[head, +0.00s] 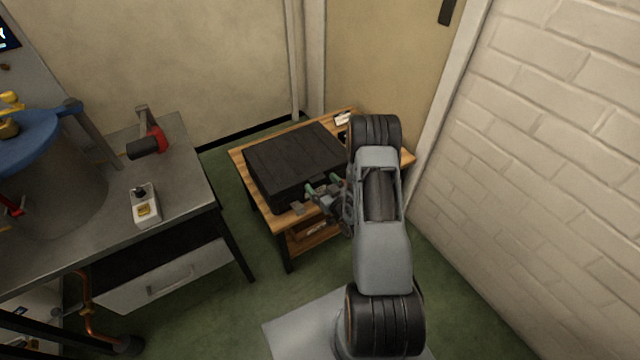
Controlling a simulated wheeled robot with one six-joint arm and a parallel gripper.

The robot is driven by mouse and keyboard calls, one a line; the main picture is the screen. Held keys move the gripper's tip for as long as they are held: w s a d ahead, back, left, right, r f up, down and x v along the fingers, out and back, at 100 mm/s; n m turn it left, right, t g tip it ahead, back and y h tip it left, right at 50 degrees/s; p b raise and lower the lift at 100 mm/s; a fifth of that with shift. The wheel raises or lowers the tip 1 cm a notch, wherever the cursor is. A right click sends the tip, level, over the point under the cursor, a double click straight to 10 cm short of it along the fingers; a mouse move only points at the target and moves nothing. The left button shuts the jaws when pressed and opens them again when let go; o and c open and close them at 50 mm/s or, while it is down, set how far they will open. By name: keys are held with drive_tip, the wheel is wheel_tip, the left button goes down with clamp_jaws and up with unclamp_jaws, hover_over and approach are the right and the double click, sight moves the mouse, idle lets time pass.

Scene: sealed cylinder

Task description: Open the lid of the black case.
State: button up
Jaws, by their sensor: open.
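The black case (295,160) lies on a small wooden table (240,162) in the middle of the head view. Its lid is down, with ribs along the top. My gripper (322,187) is at the front edge of the case, near its front right part. The jaws are open with greenish fingertips, and nothing shows between them. I cannot tell whether they touch the case. My arm hides the right end of the case and part of the table.
A grey workbench (100,235) stands at the left, with a white box (145,205), a red and black tool (148,145) and a blue-topped cylinder (50,170). A white brick wall (560,150) closes the right side. Green floor (225,295) is free between bench and table.

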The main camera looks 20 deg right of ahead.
drive_tip(key=shift+w+a, duration=0.1)
drive_tip(key=shift+w, duration=0.45)
drive_tip(key=shift+c, duration=0.3)
